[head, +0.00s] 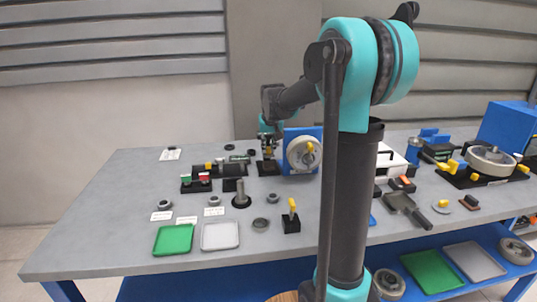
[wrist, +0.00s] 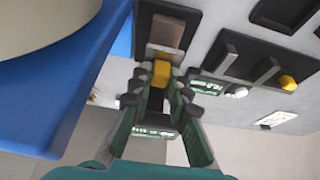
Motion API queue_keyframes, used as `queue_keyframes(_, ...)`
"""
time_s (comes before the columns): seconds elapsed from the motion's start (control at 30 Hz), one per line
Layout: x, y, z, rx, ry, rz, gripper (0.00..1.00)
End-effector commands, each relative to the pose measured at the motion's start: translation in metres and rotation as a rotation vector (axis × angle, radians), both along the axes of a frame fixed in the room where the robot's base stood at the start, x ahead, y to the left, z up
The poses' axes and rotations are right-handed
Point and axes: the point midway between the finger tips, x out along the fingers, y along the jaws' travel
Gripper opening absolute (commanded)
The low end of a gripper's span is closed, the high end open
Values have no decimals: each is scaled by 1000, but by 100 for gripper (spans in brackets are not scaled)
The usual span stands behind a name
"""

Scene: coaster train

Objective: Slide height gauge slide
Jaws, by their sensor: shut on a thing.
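The height gauge (head: 267,166) stands on the table at the back, just left of the blue box with the round wheel. It has a dark base, and my gripper (head: 267,141) is at its upper part. In the wrist view my gripper (wrist: 158,88) is shut on a yellow piece, the height gauge slide (wrist: 161,73), with a finger on each side of it. A brown-grey block (wrist: 166,32) lies just beyond the yellow piece. The slide is too small in the head view to tell its height on the gauge.
The blue box with a grey wheel (head: 303,153) stands close to the right of my gripper; its blue side (wrist: 55,95) fills the wrist view's left. Black fixtures (head: 200,180) stand to the left. Green (head: 173,239) and grey trays (head: 220,236) lie at the front left.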

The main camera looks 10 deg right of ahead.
Motion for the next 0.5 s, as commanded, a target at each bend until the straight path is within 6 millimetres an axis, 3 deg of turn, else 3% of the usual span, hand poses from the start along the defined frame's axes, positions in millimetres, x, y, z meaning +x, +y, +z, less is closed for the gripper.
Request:
queue_keyframes(0.3, 1, 0, 5, 0, -3, 0, 0)
queue_keyframes(0.33, 1, 0, 5, 0, -3, 0, 18)
queue_keyframes(0.5, 0, 0, 5, 0, -2, 0, 38)
